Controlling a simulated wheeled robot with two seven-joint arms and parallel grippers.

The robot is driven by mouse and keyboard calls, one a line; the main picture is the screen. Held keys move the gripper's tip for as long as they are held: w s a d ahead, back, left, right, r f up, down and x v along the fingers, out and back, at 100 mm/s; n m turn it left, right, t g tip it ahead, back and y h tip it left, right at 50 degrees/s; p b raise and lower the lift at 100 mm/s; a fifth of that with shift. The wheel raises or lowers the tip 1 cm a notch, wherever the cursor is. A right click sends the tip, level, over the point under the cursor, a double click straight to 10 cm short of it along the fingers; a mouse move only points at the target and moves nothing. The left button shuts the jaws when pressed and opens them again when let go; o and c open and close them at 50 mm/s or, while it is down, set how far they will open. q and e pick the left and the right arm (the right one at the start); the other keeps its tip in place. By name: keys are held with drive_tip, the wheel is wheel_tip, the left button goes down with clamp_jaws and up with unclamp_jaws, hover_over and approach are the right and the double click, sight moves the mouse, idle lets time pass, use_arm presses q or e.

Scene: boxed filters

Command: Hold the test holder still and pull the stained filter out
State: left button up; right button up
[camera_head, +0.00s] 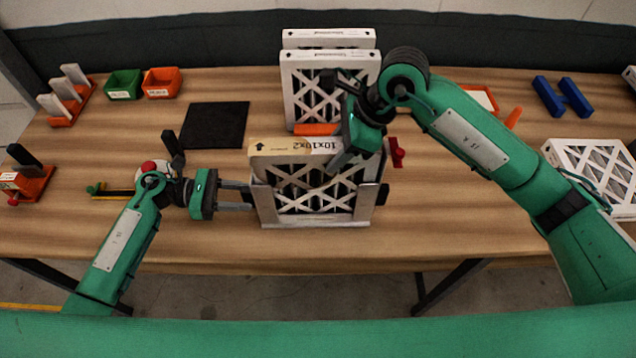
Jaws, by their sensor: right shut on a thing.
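The test holder (258,207) is a grey metal frame standing at the table's front middle. The stained filter (292,147) stands upright in it, with a yellowish top edge marked 10x10x2 and a white lattice front. My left gripper (250,197) is at the holder's left upright, with its two fingers apart; whether they touch the upright is unclear. My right gripper (336,163) comes down from above and is shut on the filter's top edge, right of its middle. The arm hides part of that edge.
White filters (328,57) stand in an orange-based rack behind the holder. A black mat (214,125), green bin (123,84) and orange bin (162,82) lie at the left. A red knob (398,153) is right of the holder. Another filter (595,170) lies at the far right.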

use_arm(q)
drive_tip(key=shift+d+f, duration=0.2)
drive_tip(key=shift+d, duration=0.8)
use_arm(e)
drive_tip(key=shift+s+a, duration=0.1)
use_arm(q)
drive_tip(key=shift+c, duration=0.2)
use_arm(e)
drive_tip(key=shift+o, duration=0.2)
use_arm(q)
drive_tip(key=c, duration=0.6)
use_arm(e)
drive_tip(key=shift+c, duration=0.2)
use_arm(q)
drive_tip(key=shift+d, duration=0.1)
drive_tip(key=shift+c, duration=0.2)
drive_tip(key=shift+r, duration=0.35)
drive_tip(key=shift+f, duration=0.15)
use_arm(e)
drive_tip(key=shift+r, duration=2.15)
